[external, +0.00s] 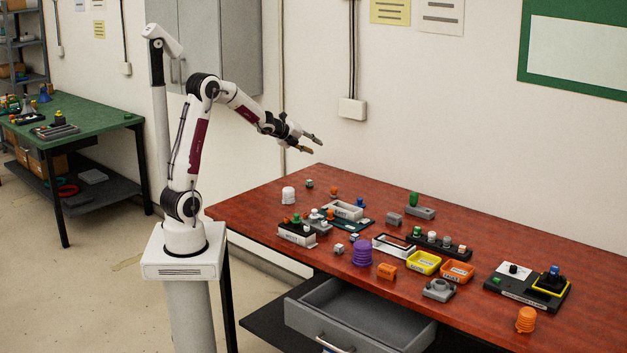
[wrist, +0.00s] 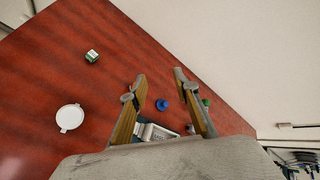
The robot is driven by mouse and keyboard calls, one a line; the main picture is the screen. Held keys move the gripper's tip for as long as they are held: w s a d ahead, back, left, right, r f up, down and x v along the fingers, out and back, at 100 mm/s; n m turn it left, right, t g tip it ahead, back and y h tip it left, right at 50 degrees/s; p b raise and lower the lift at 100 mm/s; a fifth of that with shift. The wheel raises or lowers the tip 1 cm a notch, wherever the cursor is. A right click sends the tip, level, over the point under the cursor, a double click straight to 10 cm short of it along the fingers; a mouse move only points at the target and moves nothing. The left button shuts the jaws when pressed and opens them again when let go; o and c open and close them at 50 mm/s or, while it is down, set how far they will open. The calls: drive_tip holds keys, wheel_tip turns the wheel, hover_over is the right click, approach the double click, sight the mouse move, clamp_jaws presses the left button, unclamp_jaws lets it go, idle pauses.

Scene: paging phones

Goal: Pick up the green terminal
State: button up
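A small block with a green top and white sides (external: 309,184) sits alone near the back left of the red table; it looks like the green terminal. In the wrist view it shows as a small green and white cube (wrist: 92,56), left of my fingers and clear of them. My gripper (external: 317,143) is in the air above the table's back left, by the wall. In the wrist view my gripper (wrist: 160,78) has its two fingers spread with nothing held between them. A green cylinder (external: 413,199) stands farther right on the table.
A labelled grey tray (external: 345,211), a purple ribbed piece (external: 362,251), yellow (external: 424,263) and orange trays (external: 457,272) crowd the middle. A grey drawer (external: 350,318) is open below the front edge.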

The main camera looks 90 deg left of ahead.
drive_tip(key=s+a+f+m+t, duration=0.1)
drive_tip(key=s+a+f+m, duration=0.1)
drive_tip(key=a+f+m, duration=0.6)
drive_tip(key=m+t+h, duration=0.1)
drive_tip(key=m+h, duration=0.2)
approach(309, 183)
drive_tip(key=shift+w+a, duration=0.2)
drive_tip(key=shift+a, duration=0.4)
drive_tip(key=shift+w+a, duration=0.2)
drive_tip(key=shift+a, duration=0.35)
drive_tip(key=shift+s+f+m, duration=0.2)
drive_tip(key=shift+f+m, duration=0.1)
drive_tip(key=shift+m, duration=0.1)
drive_tip(key=shift+x, duration=1.3)
drive_tip(key=shift+w, duration=0.2)
drive_tip(key=shift+x, duration=2.45)
drive_tip(key=shift+w+r, duration=0.1)
